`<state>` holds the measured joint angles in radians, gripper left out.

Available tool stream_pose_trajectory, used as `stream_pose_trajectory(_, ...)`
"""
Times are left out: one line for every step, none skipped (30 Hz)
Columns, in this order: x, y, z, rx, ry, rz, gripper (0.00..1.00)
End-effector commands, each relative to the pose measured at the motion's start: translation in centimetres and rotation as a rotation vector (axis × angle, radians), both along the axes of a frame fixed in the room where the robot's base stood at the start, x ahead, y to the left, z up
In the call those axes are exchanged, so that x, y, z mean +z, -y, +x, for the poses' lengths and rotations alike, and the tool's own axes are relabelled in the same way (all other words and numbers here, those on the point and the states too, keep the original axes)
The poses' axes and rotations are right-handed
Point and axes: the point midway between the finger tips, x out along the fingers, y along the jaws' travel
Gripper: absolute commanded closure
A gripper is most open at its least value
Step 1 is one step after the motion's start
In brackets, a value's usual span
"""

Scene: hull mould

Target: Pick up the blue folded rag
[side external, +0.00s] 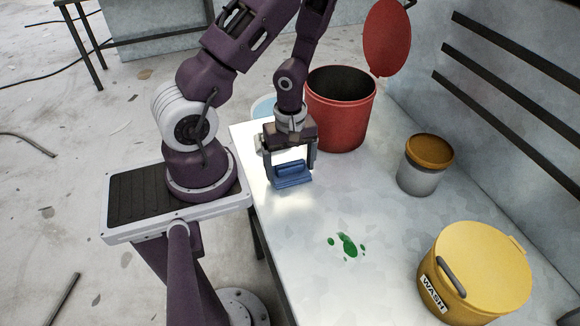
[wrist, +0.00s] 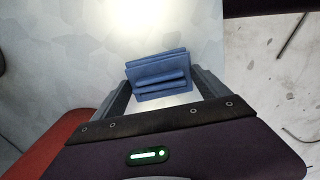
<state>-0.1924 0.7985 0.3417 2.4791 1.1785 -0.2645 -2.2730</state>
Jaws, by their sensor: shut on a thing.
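The blue folded rag (side external: 292,174) is at the left edge area of the pale worktop, between the fingers of my gripper (side external: 291,172). In the wrist view the rag (wrist: 158,74) shows as stacked blue folds with a finger of my gripper (wrist: 160,88) at each side. My gripper is shut on the rag. The pictures do not clearly show whether the rag's underside touches the worktop.
A red bin (side external: 341,110) stands behind my gripper, its red lid (side external: 387,38) raised. A grey jar with an orange lid (side external: 428,165) and a yellow tub marked WASH (side external: 475,270) stand to the right. Green spots (side external: 347,246) mark the worktop (side external: 300,270) in front.

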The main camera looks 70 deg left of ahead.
Motion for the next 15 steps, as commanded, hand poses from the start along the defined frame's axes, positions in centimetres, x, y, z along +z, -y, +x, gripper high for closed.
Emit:
stream_pose_trajectory(0.2,0.1,0.0,0.003,0.001,-0.004,0.54)
stream_pose_trajectory(0.3,0.1,0.0,0.004,0.0,-0.006,0.54)
stream_pose_trajectory(0.6,0.1,0.0,0.006,0.001,-0.009,0.54)
stream_pose_trajectory(0.8,0.2,0.0,0.007,0.001,-0.011,0.54)
stream_pose_trajectory(1.1,0.2,0.0,0.007,0.001,-0.011,0.54)
stream_pose_trajectory(1.6,0.1,0.1,0.007,0.003,-0.009,0.54)
stream_pose_trajectory(2.1,0.0,0.1,0.006,0.007,-0.004,0.54)
stream_pose_trajectory(2.7,-0.2,0.2,0.005,0.011,0.004,0.54)
stream_pose_trajectory(2.9,-0.1,0.1,0.01,0.007,-0.001,0.54)
stream_pose_trajectory(3.3,-0.1,0.1,0.011,0.006,-0.002,0.54)
stream_pose_trajectory(3.6,-0.1,0.1,0.012,0.006,-0.002,0.54)
stream_pose_trajectory(4.1,-0.1,0.1,0.01,0.006,-0.001,0.54)
stream_pose_trajectory(4.5,-0.2,0.1,0.01,0.006,0.002,0.54)
stream_pose_trajectory(4.9,-0.3,0.0,0.009,0.006,0.005,0.54)
stream_pose_trajectory(5.7,-0.4,0.1,0.012,0.008,0.009,0.54)
